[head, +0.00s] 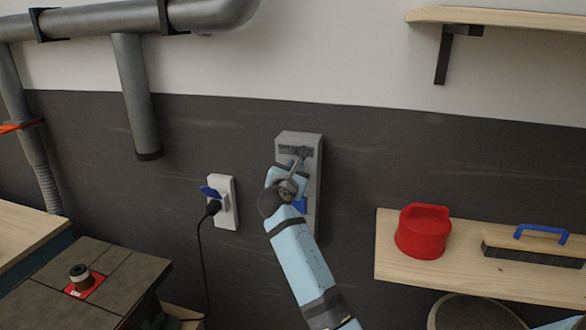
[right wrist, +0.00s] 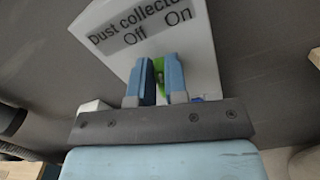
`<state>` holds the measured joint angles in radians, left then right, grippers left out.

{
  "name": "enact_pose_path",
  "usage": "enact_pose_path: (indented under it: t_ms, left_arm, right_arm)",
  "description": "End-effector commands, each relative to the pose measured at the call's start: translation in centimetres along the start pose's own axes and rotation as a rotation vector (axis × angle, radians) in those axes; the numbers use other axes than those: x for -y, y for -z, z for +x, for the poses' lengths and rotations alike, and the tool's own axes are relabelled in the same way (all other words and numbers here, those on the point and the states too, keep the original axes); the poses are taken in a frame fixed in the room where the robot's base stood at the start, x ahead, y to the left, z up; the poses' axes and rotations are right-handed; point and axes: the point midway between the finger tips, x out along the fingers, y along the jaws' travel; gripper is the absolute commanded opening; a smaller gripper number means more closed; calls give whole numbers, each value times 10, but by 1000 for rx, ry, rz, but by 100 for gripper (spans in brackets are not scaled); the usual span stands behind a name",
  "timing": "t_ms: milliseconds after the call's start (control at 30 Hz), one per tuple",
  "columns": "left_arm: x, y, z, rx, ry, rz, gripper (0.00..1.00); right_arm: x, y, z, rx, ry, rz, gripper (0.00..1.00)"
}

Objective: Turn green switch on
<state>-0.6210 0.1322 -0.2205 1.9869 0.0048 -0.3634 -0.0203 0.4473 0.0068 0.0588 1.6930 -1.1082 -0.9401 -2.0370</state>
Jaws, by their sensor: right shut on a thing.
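The grey dust collector switch box (head: 297,140) is mounted on the dark wall panel in the middle of the head view. In the right wrist view the box (right wrist: 205,55) shows a label reading "Dust collector", "Off" and "On". The green switch (right wrist: 159,68) shows as a small green strip between my right gripper's blue fingers, below the word "Off". My right gripper (right wrist: 160,82) is shut on the green switch. In the head view my right arm covers the switch and much of the box. My left gripper is not in view.
A white socket (head: 226,203) with a blue cover and black plug is on the wall left of the box. A wooden shelf (head: 390,250) at right holds a red container (head: 423,231) and a blue-handled brush (head: 535,245). Grey pipes (head: 130,85) run at upper left.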

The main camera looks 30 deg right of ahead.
Motion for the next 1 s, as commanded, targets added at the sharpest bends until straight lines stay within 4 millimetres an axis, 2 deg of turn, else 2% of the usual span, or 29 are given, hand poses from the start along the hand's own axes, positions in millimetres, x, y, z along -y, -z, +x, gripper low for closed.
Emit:
enact_pose_path:
  t_ms: [367, 1000]
  left_arm:
    - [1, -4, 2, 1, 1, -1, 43]
    - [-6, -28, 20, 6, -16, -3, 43]
  right_arm:
    - [8, 3, 0, -1, 0, 358, 0]
    - [17, 13, 0, -2, 1, 963, 0]
